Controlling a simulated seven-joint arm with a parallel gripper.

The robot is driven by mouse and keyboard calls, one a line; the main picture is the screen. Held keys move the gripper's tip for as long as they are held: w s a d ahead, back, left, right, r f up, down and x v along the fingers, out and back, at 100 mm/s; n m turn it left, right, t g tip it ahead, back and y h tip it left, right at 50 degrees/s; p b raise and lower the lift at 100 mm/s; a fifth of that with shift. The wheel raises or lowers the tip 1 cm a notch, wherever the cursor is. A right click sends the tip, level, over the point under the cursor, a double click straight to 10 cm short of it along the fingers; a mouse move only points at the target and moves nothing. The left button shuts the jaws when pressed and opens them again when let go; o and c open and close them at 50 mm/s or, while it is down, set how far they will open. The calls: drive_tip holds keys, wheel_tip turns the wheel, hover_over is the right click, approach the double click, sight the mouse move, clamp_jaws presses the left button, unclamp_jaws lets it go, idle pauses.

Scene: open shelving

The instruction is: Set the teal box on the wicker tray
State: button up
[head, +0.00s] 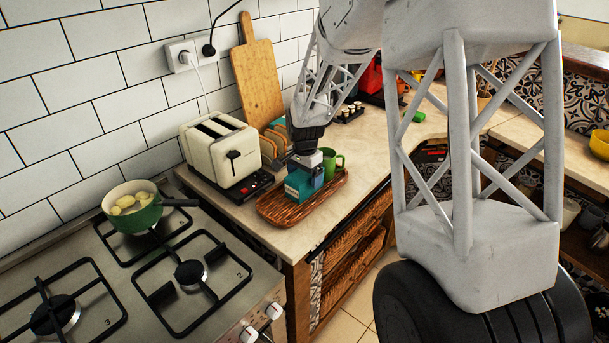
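The teal box (299,187) is over the left half of the wicker tray (325,197), low against it. I cannot tell if its underside touches the tray. My gripper (306,166) points down right at the top of the box. Its fingers are small and partly hidden, so I cannot tell whether they grip the box. The brown woven tray lies on the counter near its front edge.
A green mug (331,162) is close behind the box, at the tray. A cream toaster (221,150) stands left of the tray. A green pot (133,208) sits on the stove (215,310). A wooden cutting board (258,82) leans on the wall.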

sight(306, 174)
drive_tip(key=shift+r, duration=0.15)
wheel_tip(306, 174, up, 12)
idle(1.0)
idle(0.6)
drive_tip(key=s+d+r+n+t, duration=0.15)
drive_tip(key=s+d+r, duration=0.3)
drive_tip(key=s, duration=0.65)
drive_tip(key=s+d+r+n, duration=0.3)
drive_tip(key=s+d+r, duration=0.15)
drive_tip(key=s, duration=0.75)
drive_tip(key=s+d+n+t, duration=0.1)
drive_tip(key=s+d+n, duration=0.2)
drive_tip(key=s, duration=1.7)
drive_tip(key=shift+s+d+f+n, duration=0.15)
drive_tip(key=shift+s+f+n, duration=0.3)
drive_tip(key=shift+n, duration=0.2)
